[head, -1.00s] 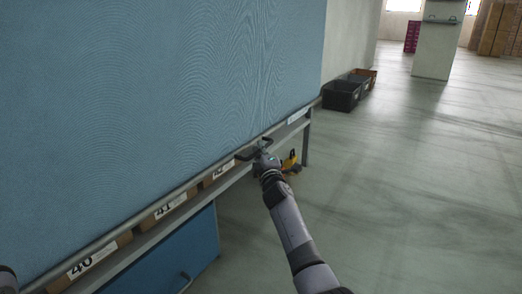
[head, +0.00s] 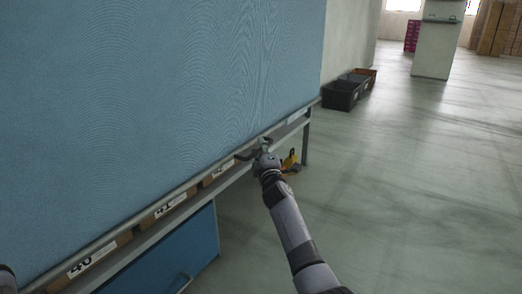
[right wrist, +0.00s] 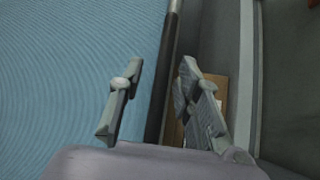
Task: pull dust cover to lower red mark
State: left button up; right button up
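The blue dust cover (head: 160,100) hangs over the front of the rack and fills the left of the head view. Its grey lower bar (head: 110,236) runs along its bottom edge. The bar also shows in the right wrist view (right wrist: 170,70), passing between the fingers. My right gripper (head: 256,149) is at the bar towards its right end. In the right wrist view the gripper (right wrist: 160,100) is open, one finger over the cover side and the other on the shelf side; I see no clear grip. My left gripper is not in view. I see no red mark.
Numbered cardboard boxes (head: 92,262) sit on the shelf behind the bar. A blue cabinet (head: 175,255) stands below. Dark crates (head: 342,95) stand beyond. The floor at right is clear.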

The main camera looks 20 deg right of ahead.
jog(key=shift+s, duration=0.1)
jog(key=s+a+f, duration=0.1)
jog(key=s, duration=1)
jog(key=shift+s+a+f, duration=0.3)
jog(key=shift+r, duration=0.1)
